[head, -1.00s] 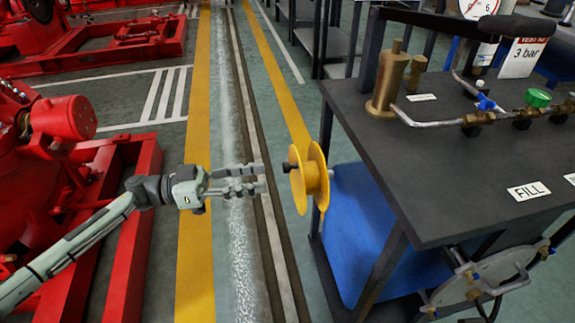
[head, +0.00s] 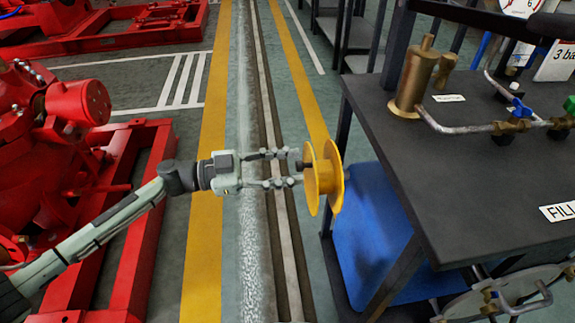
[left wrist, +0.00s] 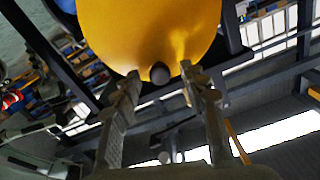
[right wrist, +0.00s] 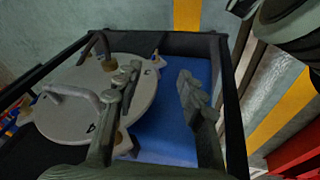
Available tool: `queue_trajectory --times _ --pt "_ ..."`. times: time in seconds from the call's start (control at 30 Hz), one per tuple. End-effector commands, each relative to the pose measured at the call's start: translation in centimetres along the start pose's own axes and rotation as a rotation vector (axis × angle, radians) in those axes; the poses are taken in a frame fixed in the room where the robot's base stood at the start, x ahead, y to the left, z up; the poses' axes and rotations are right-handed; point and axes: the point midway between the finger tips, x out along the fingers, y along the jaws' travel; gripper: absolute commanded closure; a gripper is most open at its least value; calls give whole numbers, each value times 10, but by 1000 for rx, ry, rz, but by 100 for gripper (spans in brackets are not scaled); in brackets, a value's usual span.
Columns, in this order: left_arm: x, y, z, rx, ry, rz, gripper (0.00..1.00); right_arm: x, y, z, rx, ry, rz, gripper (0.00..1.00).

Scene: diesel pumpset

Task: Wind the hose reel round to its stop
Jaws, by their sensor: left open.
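The yellow hose reel (head: 324,180) stands at the left side of the dark bench, its flanges upright. A small dark handle knob (left wrist: 160,73) sticks out from the face of the yellow reel (left wrist: 150,28) in the left wrist view. My left gripper (head: 297,167) is open in front of that face. Its fingertips lie either side of the knob in the left wrist view, with gaps visible, so it is not gripped. My right gripper (right wrist: 157,73) shows only in its own wrist view, open and empty, away from the reel.
The dark bench (head: 470,170) with brass fittings and pipework is right of the reel. A blue tank (head: 372,235) sits below it. A round grey plate with handles (right wrist: 95,95) lies beneath my right gripper. Red machinery (head: 75,110) stands at left.

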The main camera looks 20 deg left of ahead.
Motion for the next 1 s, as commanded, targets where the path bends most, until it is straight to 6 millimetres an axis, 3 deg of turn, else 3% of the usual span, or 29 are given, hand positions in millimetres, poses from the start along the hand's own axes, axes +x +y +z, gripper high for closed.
queue_trajectory --times 0.2,0.57,1.0 --pt "0 0 0 -1 -1 0 57 3 -1 2 -1 -7 -1 60" --pt "0 0 0 -1 -1 0 100 2 0 -2 0 -1 -1 60" --pt "1 -3 1 -15 -1 0 100 -2 0 -5 1 9 -1 60"
